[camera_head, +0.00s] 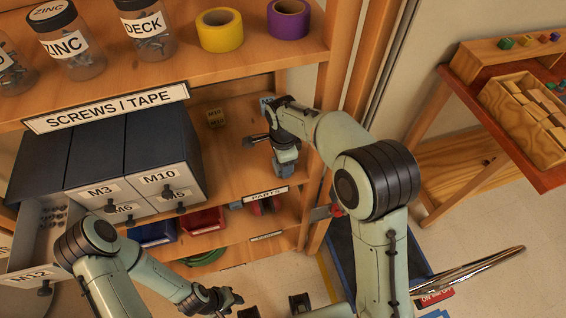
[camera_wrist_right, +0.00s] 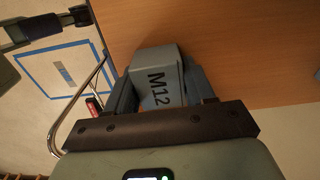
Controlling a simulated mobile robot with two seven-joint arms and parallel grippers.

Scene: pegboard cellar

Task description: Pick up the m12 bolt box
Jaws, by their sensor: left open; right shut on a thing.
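The M12 bolt box (camera_wrist_right: 158,85) is grey with dark M12 lettering. In the right wrist view it sits between the two fingers of my right gripper (camera_wrist_right: 160,95), which is shut on it. In the head view my right gripper (camera_head: 284,155) is at the right end of the shelf under the SCREWS / TAPE sign; I cannot clearly tell the box from the fingers there. My left gripper (camera_head: 230,301) is open and empty, low at the bottom of the head view, apart from the box.
A drawer cabinet (camera_head: 158,130) stands left on the shelf, its M12 drawer (camera_head: 33,240) pulled out with screws inside. A wooden post (camera_head: 352,80) rises close to my right arm. Jars and tape rolls stand on the upper shelf.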

